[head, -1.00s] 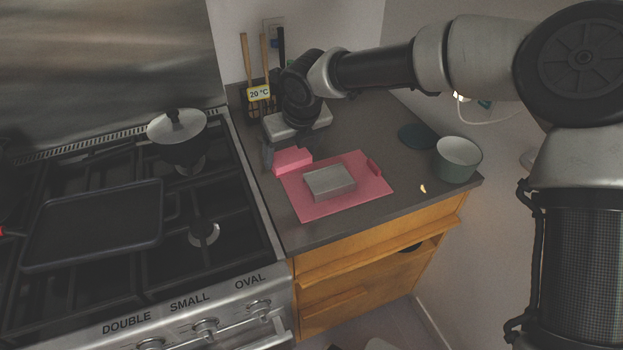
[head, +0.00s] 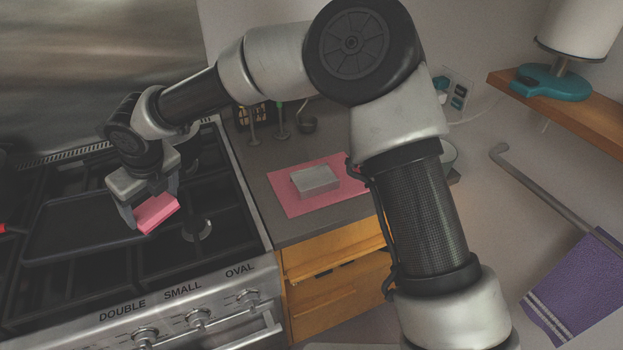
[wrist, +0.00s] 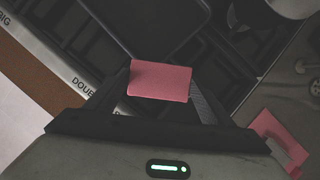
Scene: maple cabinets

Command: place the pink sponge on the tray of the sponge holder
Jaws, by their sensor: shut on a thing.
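The pink sponge (head: 157,213) is a small block held in the air over the front of the stove. My gripper (head: 150,207) is shut on it, with a finger at each side. In the wrist view the sponge (wrist: 160,82) sits between the two dark fingers, its broad face toward the camera.
Below the sponge is the stove with black grates and a dark griddle (head: 78,222). On the counter to the right, a grey block (head: 314,181) lies on a pink board (head: 285,202). A wooden shelf (head: 590,112) and purple towel (head: 578,290) are at far right.

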